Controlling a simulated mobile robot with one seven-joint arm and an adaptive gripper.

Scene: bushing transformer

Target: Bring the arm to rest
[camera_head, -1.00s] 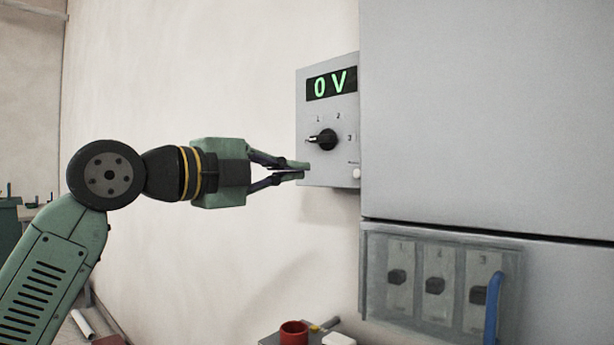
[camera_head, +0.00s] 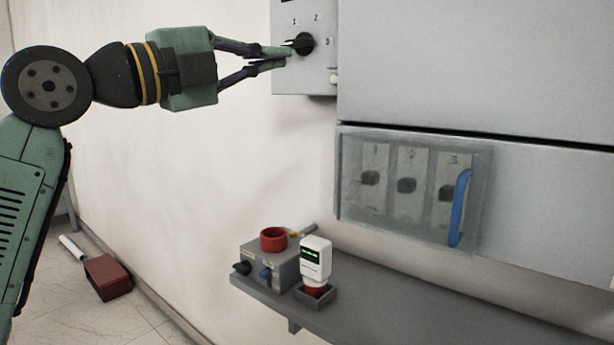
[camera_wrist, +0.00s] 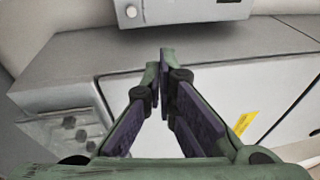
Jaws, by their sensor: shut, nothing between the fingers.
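My gripper (camera_head: 288,58) is at the upper middle of the head view, stretched to the right in front of the grey control box (camera_head: 315,75). Its fingers come together at the tips with nothing between them. The tips appear just below and left of the black knob (camera_head: 302,43) in the picture; I cannot tell whether they touch the box. In the wrist view my gripper (camera_wrist: 162,58) shows its fingertips close together and empty. The top of the control box and most of its display are cut off in the head view.
A large grey cabinet (camera_head: 460,60) fills the right. Below it is a clear-covered switch panel (camera_head: 405,215) with a blue handle (camera_head: 459,208). A grey shelf (camera_head: 400,310) holds a device with a red ring (camera_head: 273,239) and a white meter (camera_head: 315,260). A red box (camera_head: 107,277) lies on the floor.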

